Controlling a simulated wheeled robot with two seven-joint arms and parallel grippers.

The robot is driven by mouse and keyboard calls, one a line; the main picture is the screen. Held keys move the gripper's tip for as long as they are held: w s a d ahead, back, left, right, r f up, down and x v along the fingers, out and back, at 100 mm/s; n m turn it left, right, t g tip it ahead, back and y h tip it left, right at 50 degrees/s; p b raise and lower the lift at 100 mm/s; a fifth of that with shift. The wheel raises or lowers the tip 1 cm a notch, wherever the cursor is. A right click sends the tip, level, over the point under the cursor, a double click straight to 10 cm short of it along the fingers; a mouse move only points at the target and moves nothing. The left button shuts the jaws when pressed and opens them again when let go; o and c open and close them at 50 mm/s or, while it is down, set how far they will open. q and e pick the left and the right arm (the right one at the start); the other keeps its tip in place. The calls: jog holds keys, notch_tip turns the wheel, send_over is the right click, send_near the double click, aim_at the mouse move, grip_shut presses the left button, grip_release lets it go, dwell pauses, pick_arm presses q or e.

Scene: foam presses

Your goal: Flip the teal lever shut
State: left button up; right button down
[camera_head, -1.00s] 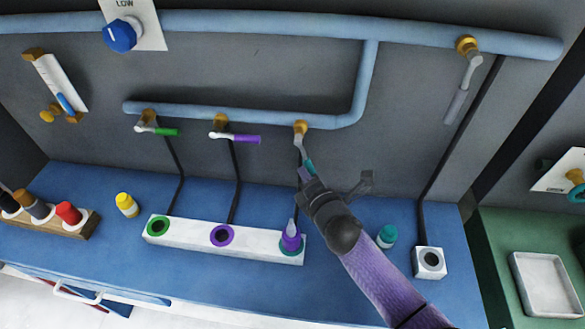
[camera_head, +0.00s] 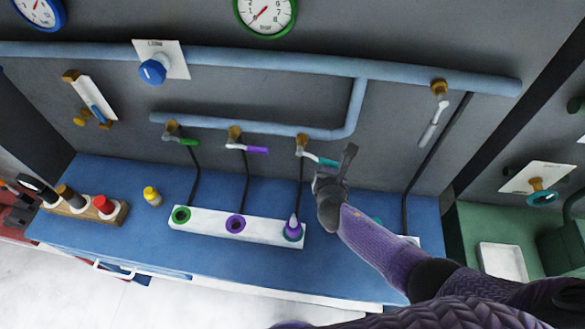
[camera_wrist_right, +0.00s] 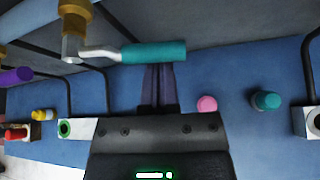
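The teal lever (camera_head: 322,160) hangs from a brass valve (camera_head: 302,140) on the lower blue pipe and now lies roughly level, its handle pointing right. In the right wrist view the teal handle (camera_wrist_right: 153,52) lies crosswise just past my fingertips. My right gripper (camera_head: 347,158) is right beside the handle's free end in the head view. Its two fingers show close together in the wrist view (camera_wrist_right: 158,75), shut with nothing visible between them; the handle covers their tips. Whether they touch the handle I cannot tell. My left gripper is not in view.
The purple lever (camera_head: 254,149) and green lever (camera_head: 188,142) are to the left, a grey lever (camera_head: 428,134) to the right. Below is a white socket block (camera_head: 264,228) with a purple-tipped piece (camera_head: 293,228). A pink cap (camera_wrist_right: 207,103) and teal cap (camera_wrist_right: 266,100) stand on the blue bench.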

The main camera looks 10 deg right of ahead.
jog(key=shift+d+r+n+h+p, duration=0.25)
jog(key=shift+r+h+p, duration=0.25)
jog(key=shift+r+p, duration=0.45)
jog(key=shift+f, duration=0.1)
